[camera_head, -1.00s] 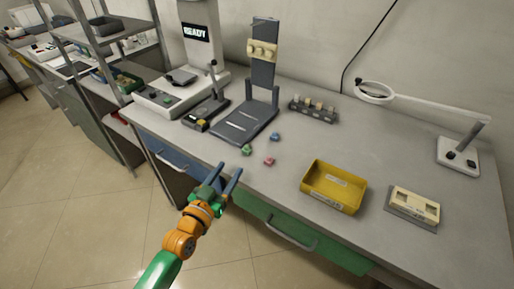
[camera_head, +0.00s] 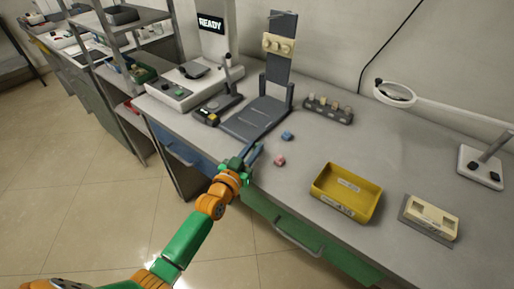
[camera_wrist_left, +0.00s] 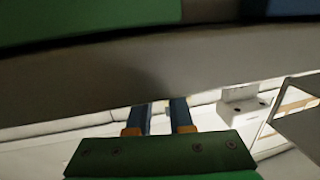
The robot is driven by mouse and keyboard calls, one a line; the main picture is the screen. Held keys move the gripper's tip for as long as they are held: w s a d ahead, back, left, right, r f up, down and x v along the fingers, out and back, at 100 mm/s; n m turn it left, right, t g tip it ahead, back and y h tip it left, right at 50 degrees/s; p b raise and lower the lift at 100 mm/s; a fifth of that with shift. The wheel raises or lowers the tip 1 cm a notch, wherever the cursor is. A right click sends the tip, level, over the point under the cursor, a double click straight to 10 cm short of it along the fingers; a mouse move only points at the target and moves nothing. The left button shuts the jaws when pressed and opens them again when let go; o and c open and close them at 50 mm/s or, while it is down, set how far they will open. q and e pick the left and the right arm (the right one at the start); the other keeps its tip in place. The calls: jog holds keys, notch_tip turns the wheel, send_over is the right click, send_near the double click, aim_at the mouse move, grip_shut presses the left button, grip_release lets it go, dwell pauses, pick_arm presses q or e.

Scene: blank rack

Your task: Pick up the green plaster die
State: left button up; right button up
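My left gripper (camera_head: 249,154) is at the front edge of the grey workbench, left of the pink die (camera_head: 279,160). In the left wrist view its two fingers (camera_wrist_left: 162,116) stand apart with a gap between them, and no die shows there. The green die cannot be made out now; the gripper covers the area left of the pink die where it lay in the earlier frame. A blue die (camera_head: 287,136) lies behind the pink one. My right gripper is not in view.
A dark stand (camera_head: 253,119) is behind the dice. A yellow tray (camera_head: 347,211) and a cream block on a grey plate (camera_head: 432,219) are to the right. A magnifier lamp (camera_head: 395,93) and a small rack (camera_head: 328,112) stand at the back. The bench edge crosses the wrist view.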

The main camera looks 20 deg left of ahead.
pick_arm(q)
grip_shut()
